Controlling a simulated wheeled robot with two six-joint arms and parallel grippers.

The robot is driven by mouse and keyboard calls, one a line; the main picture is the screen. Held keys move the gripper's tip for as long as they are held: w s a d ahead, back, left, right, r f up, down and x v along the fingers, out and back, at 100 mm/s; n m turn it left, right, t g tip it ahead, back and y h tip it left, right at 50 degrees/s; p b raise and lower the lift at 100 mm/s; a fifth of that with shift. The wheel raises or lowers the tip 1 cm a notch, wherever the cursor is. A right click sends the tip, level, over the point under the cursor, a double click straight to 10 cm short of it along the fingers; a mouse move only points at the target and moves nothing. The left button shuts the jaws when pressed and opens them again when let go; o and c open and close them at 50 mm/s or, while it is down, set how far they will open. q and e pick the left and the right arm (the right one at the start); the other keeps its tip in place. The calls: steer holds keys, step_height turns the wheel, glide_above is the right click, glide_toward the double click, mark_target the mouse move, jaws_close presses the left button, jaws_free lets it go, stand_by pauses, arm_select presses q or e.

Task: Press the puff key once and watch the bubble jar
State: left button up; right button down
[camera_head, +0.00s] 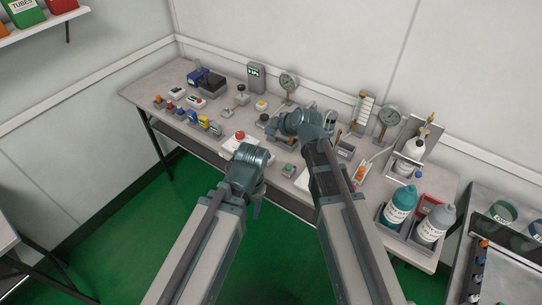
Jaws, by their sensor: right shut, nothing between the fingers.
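I cannot tell for sure which control is the puff key. A grey box with a green button (288,170) sits near the bench's front edge, between my arms. A red button (239,136) on a pale base stands left of it. A clear-white flask (413,149) in a stand is at the right; whether it is the bubble jar is unclear. My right gripper (270,127) reaches over the middle of the bench, shut and empty, partly hidden by its wrist. My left gripper (257,208) hangs in front of the bench edge; its fingers are mostly hidden.
The bench (150,88) holds several small testers at the left and round gauges (288,82) at the back. A teal bottle (400,205) and a grey bottle (437,222) stand in trays at the right end. Green floor lies in front.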

steer(key=b, duration=0.9)
glide_above(270, 158)
step_height(270, 158, down, 9)
steer(key=shift+r, duration=0.1)
stand_by(1.7)
steer(key=shift+f+b, duration=0.35)
steer(key=shift+f, duration=0.05)
steer(key=shift+f+b, duration=0.45)
steer(key=shift+f, duration=0.05)
stand_by(0.5)
stand_by(0.4)
steer(key=shift+r+p, duration=0.9)
steer(key=shift+r, duration=0.05)
